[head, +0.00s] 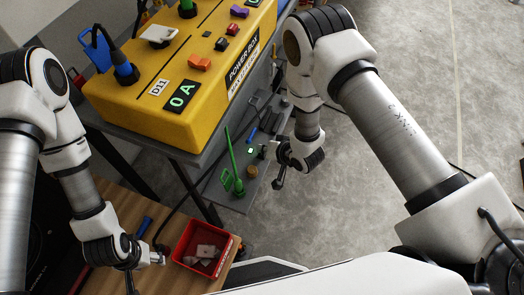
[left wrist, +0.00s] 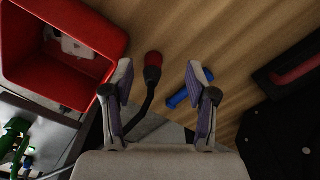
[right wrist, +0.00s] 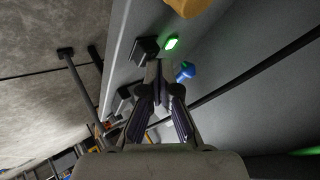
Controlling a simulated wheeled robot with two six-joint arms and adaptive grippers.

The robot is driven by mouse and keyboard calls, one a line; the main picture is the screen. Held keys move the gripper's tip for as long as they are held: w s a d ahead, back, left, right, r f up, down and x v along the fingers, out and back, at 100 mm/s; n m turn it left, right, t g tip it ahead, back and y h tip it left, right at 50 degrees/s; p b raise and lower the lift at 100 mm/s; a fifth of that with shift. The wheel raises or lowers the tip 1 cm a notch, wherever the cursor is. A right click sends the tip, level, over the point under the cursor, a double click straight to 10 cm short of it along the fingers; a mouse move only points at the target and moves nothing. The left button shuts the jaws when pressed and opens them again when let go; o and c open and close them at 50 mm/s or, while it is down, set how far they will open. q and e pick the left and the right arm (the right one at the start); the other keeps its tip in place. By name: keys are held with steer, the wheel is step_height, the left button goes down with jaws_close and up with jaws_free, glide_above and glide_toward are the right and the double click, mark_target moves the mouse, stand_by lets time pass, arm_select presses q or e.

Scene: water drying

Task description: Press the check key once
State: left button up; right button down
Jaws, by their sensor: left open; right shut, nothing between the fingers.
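A small key with a glowing green top (head: 249,150) sits on the grey lower shelf below the yellow power box; I take it for the check key, but no marking is readable. In the right wrist view the green key (right wrist: 171,43) lies just beyond my fingertips, between a black block (right wrist: 145,48) and a blue knob (right wrist: 187,72). My right gripper (right wrist: 160,66) is shut and empty, pointing at this group; contact cannot be told. In the head view the right gripper (head: 277,184) is beside the shelf's right edge. My left gripper (left wrist: 160,78) is open over the wooden table.
The yellow power box (head: 190,85) reads 0 A and carries several switches. A green upright tool (head: 232,165) and a wooden knob (head: 252,171) stand near the key. A red bin (head: 184,232) with pale pieces and a blue-handled thing (left wrist: 186,92) lie near my left gripper.

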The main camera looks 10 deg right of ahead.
steer(key=shift+r+p, duration=0.45)
steer(key=shift+r, duration=0.2)
step_height(320, 180, up, 5)
steer(key=p, duration=0.4)
steer(key=shift+r+p, duration=0.1)
steer(key=shift+p, duration=0.25)
